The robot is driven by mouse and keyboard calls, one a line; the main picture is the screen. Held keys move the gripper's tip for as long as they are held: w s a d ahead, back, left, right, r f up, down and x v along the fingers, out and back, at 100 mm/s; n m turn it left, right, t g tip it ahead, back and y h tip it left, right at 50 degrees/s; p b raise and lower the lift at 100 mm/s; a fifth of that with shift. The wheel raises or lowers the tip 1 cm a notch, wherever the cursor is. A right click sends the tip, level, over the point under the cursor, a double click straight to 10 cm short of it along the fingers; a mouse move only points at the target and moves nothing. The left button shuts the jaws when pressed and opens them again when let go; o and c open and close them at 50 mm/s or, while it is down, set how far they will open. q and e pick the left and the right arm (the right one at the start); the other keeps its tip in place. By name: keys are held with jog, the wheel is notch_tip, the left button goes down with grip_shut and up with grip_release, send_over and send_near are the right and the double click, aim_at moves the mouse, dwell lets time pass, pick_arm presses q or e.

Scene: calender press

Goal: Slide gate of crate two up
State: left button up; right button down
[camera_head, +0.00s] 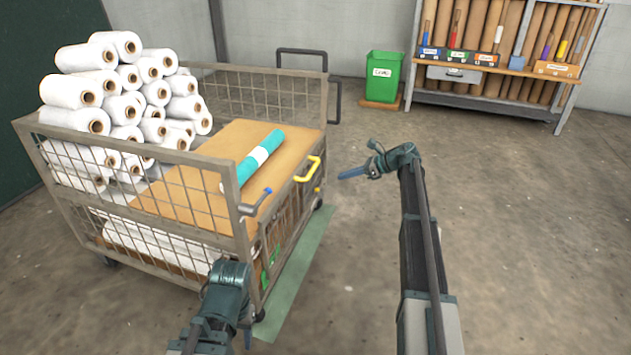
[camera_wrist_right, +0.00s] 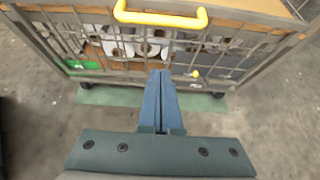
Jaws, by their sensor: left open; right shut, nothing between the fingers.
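The wire-mesh crate (camera_head: 175,240) stands at left in the head view, with a wooden panel on top. Its right-hand side is a mesh gate (camera_wrist_right: 120,62) with a yellow handle (camera_head: 308,169) along its top; the handle also crosses the top of the right wrist view (camera_wrist_right: 160,18). My right gripper (camera_head: 345,175) is shut and empty, apart from the gate and right of the yellow handle. My left gripper (camera_head: 236,300) is open near the crate's near lower corner; its fingers are mostly hidden.
White rolls (camera_head: 130,85) fill the crate's left part, and a teal roll (camera_head: 252,160) lies on the panel. A green floor strip (camera_head: 290,300) runs beside the crate. A green bin (camera_head: 383,75) and rack (camera_head: 500,60) stand behind. Floor at right is clear.

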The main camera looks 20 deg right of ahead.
jog(key=b+x, duration=0.5)
jog(key=x, duration=0.5)
jog(key=shift+w+a+r+p, duration=0.1)
jog(key=shift+a+r+p, duration=0.1)
jog(key=shift+r+p, duration=0.8)
jog(key=shift+w+a+r+p, duration=0.1)
jog(key=shift+a+r+p, duration=0.05)
jog(key=shift+r+p, duration=0.8)
notch_tip(320, 180, up, 23)
jog(key=p, duration=2.3)
jog(key=shift+f, duration=0.15)
